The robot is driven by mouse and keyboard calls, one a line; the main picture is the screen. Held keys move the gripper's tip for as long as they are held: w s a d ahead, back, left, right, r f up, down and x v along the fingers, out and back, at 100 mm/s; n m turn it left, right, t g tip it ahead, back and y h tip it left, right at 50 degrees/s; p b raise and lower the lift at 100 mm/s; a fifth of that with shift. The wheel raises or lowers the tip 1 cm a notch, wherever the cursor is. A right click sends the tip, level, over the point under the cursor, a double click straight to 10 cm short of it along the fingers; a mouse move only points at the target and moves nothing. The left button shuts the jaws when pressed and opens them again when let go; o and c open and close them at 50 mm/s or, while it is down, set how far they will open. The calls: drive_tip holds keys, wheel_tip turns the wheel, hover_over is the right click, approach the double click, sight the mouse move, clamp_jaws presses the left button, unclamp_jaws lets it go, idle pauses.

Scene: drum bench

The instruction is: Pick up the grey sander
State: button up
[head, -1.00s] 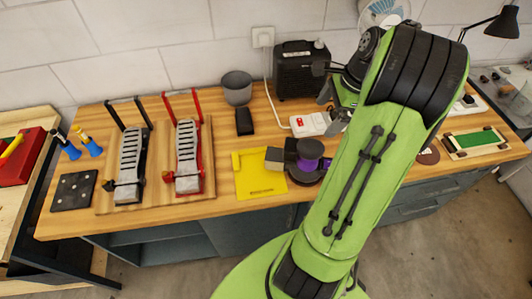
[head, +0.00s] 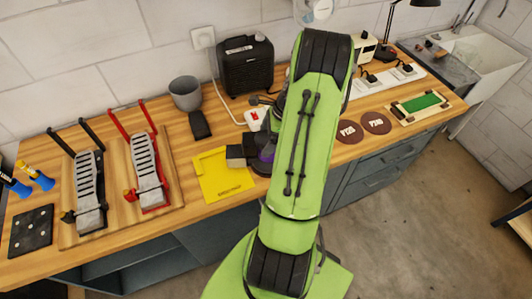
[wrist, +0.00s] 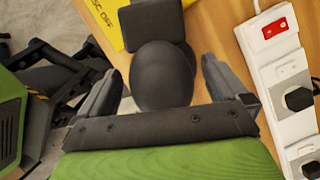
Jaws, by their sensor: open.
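The grey sander shows in the wrist view as a dark grey rounded body (wrist: 163,78) with a boxy end (wrist: 152,22) over the yellow sheet. My gripper (wrist: 162,78) is open, with one finger on each side of the rounded body. I cannot tell whether the fingers touch it. In the head view the sander's boxy end (head: 237,155) shows at the yellow sheet's right edge. My green arm hides much of its body and my gripper there.
The yellow sheet (head: 218,182) lies flat on the wooden bench (head: 200,225). A white power strip (wrist: 272,75) lies close to my gripper. Behind are a grey cup (head: 186,93) and a black speaker-like box (head: 246,65). Two pedals (head: 147,170) stand left; brown discs (head: 376,123) lie right.

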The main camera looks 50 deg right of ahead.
drive_tip(key=shift+w+a+f, duration=0.1)
drive_tip(key=shift+w+f, duration=0.1)
drive_tip(key=shift+f, duration=0.3)
drive_tip(key=shift+r, duration=0.15)
drive_tip(key=c, duration=1.4)
